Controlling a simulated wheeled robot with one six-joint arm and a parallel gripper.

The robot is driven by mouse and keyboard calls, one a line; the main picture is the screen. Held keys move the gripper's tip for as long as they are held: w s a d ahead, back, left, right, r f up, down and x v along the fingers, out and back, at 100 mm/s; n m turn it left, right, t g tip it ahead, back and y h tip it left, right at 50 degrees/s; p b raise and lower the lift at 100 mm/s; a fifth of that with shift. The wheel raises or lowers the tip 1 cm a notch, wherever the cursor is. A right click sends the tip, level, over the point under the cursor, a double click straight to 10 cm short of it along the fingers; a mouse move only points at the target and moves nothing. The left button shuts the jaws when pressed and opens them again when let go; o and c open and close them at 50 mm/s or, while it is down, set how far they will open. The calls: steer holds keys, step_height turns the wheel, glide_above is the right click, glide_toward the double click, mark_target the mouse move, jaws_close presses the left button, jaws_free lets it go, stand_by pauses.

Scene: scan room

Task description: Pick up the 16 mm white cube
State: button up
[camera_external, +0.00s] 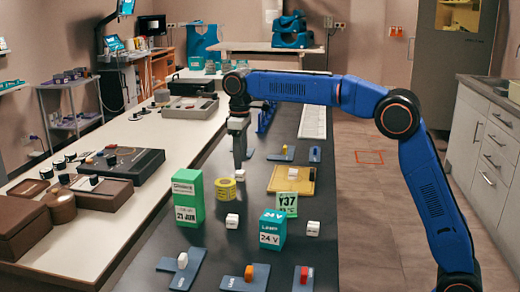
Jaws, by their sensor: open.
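My gripper (238,163) points down and is open. The picture is too small to show the gap between its fingers or whether it touches the cube.
A green box (188,197), a yellow tape roll (225,189), a teal box (272,230) and a green card (287,203) stand near the cubes. The yellow tray (310,185) lies to the right. Blue plates with small blocks line the front edge. Bare table shows left of centre.

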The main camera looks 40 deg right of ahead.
mark_target(240, 172)
steer(key=f, duration=0.5)
steer(key=shift+s+a, duration=0.1)
steer(key=shift+a, duration=0.2)
steer(key=shift+r, duration=0.1)
steer(key=c, duration=1.1)
